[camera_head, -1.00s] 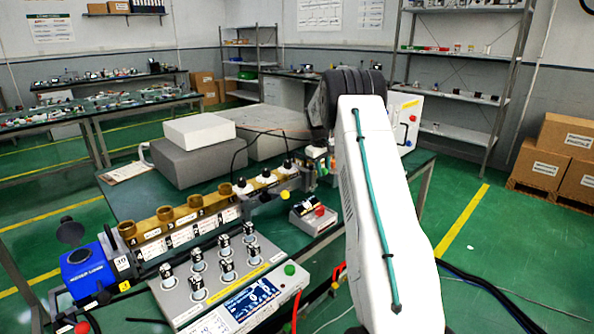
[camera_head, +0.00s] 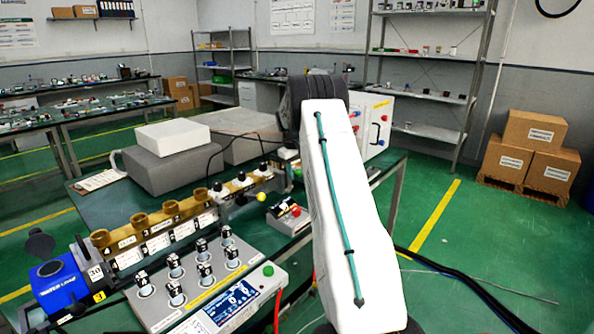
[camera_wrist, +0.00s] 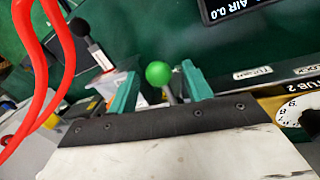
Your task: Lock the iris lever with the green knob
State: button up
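The green knob (camera_wrist: 158,74) shows in the wrist view as a round ball on a short pale stem, with a dark surface behind it. My gripper (camera_wrist: 160,84) has two teal fingers, spread apart, one on each side of the knob. The knob appears between the fingertips, with visible space on both sides. I cannot tell how deep it lies between them. A label reading LOCK (camera_wrist: 308,70) is to the right, with another small label (camera_wrist: 252,74) beside it. In the head view my arm hides the gripper and the green knob.
In the wrist view, a red cable (camera_wrist: 38,70) loops at left, a black-knobbed lever (camera_wrist: 82,30) stands beyond the left finger, and a dark display (camera_wrist: 240,8) is at top. The head view shows a control box (camera_head: 205,280), a brass block row (camera_head: 160,228) and a yellow ball (camera_head: 261,197).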

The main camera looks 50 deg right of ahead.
notch_tip(320, 180, up, 8)
jog(key=a, duration=0.1)
jog(key=shift+w+a+f, duration=0.15)
jog(key=shift+a+f, duration=0.05)
jog(key=shift+a, duration=0.05)
dwell(0.6)
